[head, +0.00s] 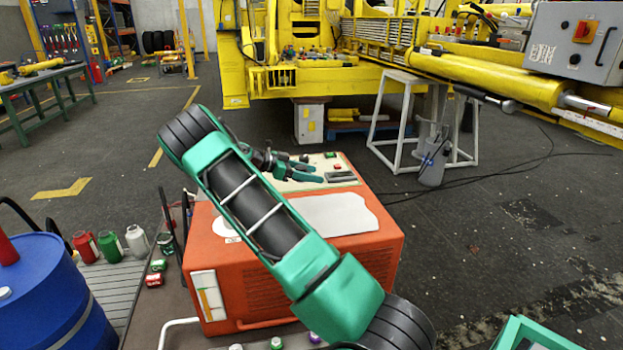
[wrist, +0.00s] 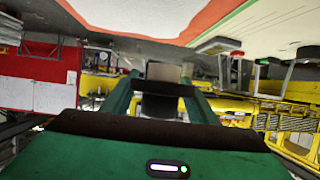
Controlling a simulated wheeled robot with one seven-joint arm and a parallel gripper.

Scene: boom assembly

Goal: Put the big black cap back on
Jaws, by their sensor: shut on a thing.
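My gripper (head: 318,172) reaches past my green arm, over the far part of the orange cabinet's top. In the wrist view its two green fingers (wrist: 160,105) close on a dark, block-like thing (wrist: 158,106) with a grey face above it. I take this for the big black cap, but its shape is mostly hidden and I cannot be sure. I cannot tell which opening the cap belongs to.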

